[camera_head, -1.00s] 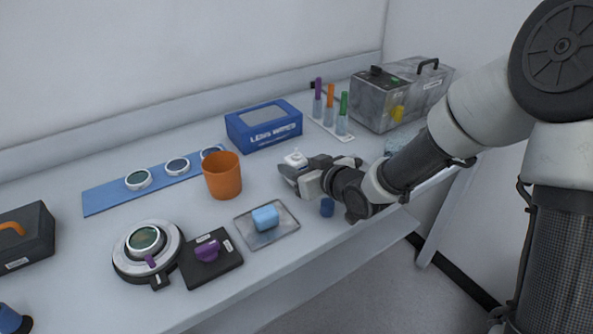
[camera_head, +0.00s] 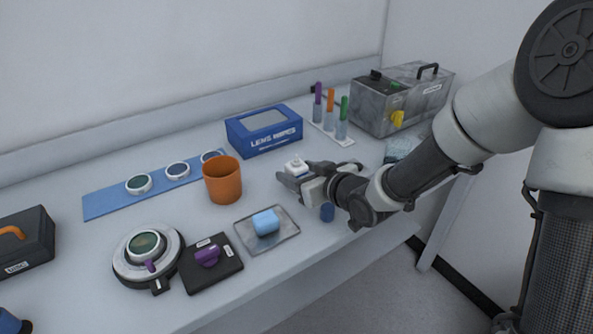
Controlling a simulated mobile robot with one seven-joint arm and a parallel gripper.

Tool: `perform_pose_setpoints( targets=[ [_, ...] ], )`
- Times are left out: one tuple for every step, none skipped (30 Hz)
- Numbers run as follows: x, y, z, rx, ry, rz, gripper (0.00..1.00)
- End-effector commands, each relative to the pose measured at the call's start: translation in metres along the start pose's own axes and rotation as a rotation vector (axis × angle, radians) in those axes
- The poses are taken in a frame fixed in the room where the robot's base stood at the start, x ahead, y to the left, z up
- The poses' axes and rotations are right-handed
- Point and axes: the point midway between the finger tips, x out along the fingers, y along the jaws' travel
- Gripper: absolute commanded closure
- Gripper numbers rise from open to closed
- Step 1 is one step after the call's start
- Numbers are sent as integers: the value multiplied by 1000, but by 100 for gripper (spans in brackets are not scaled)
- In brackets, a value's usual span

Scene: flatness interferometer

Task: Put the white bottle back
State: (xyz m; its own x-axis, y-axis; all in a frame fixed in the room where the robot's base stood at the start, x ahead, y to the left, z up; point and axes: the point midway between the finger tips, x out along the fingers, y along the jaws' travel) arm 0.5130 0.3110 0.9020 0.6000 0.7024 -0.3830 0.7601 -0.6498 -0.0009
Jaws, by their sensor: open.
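The white bottle (camera_head: 296,164) stands upright on the bench, just in front of the blue lens wipes box. Only its top shows; my gripper hides its lower part. My gripper (camera_head: 287,178) is low over the bench, reaching in from the right, with its jaws open at the bottle. I cannot tell from this view whether the fingers touch the bottle.
The lens wipes box (camera_head: 264,130) is behind, and an orange cup (camera_head: 222,180) is to the left.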

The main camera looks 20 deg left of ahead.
Motion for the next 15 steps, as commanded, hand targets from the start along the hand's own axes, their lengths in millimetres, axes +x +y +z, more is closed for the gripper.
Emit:
perform_pose_setpoints(
  targets=[
    [-11, 2, -2, -1, 0, 4, 46],
    [-17, 1, -2, -1, -1, 3, 46],
    [-26, 1, -2, 0, -2, 4, 46],
    [-33, 2, -3, -1, 0, 5, 46],
    [-40, 1, -3, -2, -1, 4, 46],
    [-49, 2, -3, -1, -2, 5, 46],
    [-56, 1, -3, 0, -2, 4, 46],
    [-62, 2, -3, -1, -1, 4, 46],
    [-70, 2, -3, -2, -1, 4, 46],
    [-76, 1, -2, -1, -2, 3, 46],
    [-82, 1, -2, 0, -1, 4, 46],
    [-88, 1, -2, 0, -1, 3, 46],
    [-92, 1, -2, -1, -2, 3, 46],
    [-96, 2, -2, -1, -1, 3, 46],
    [-100, 1, -1, -1, -1, 3, 46]
  ],
)
